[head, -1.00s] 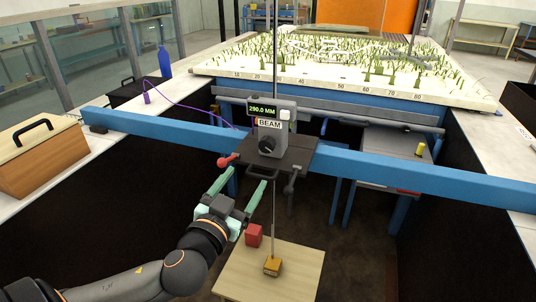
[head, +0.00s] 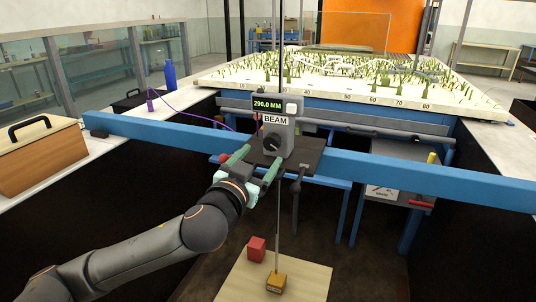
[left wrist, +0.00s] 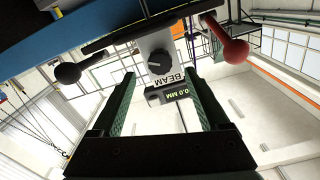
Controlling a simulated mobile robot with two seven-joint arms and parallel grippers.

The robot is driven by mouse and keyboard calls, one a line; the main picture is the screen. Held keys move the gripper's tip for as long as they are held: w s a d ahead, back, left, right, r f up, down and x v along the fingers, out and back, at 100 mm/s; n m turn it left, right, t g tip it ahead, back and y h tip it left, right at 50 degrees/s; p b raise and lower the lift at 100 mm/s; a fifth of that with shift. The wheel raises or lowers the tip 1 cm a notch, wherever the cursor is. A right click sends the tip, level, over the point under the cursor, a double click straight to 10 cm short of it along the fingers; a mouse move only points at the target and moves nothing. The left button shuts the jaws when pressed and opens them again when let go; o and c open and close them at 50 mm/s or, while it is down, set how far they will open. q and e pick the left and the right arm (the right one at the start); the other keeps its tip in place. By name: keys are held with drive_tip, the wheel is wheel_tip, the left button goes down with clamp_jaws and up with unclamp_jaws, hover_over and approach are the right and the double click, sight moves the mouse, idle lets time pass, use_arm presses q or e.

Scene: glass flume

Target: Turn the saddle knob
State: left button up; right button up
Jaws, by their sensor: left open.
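The grey gauge unit (head: 285,130) marked BEAM, its display reading 290.0 MM, stands on a dark saddle plate (head: 308,158) across the blue beam. A dark round knob (head: 271,143) is on its front; the knob also shows in the left wrist view (left wrist: 158,62), framed between the fingertips. A red ball handle (left wrist: 234,52) and a black ball handle (left wrist: 67,73) flank it below the plate. The red one is mostly hidden in the head view. My left gripper (head: 259,157) is open and empty, just in front of and below the knob. Contact cannot be told. My right gripper is out of view.
The blue beam (head: 430,181) spans the flume. A thin vertical rod runs down to a brass block (head: 276,283) on a wooden board (head: 240,288), beside a red cube (head: 256,249). A wooden box (head: 45,160) stands at left. A purple cable (head: 190,113) trails left.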

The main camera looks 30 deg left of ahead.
sight(270, 145)
use_arm(q)
drive_tip(key=shift+x, duration=2.7)
clamp_jaws()
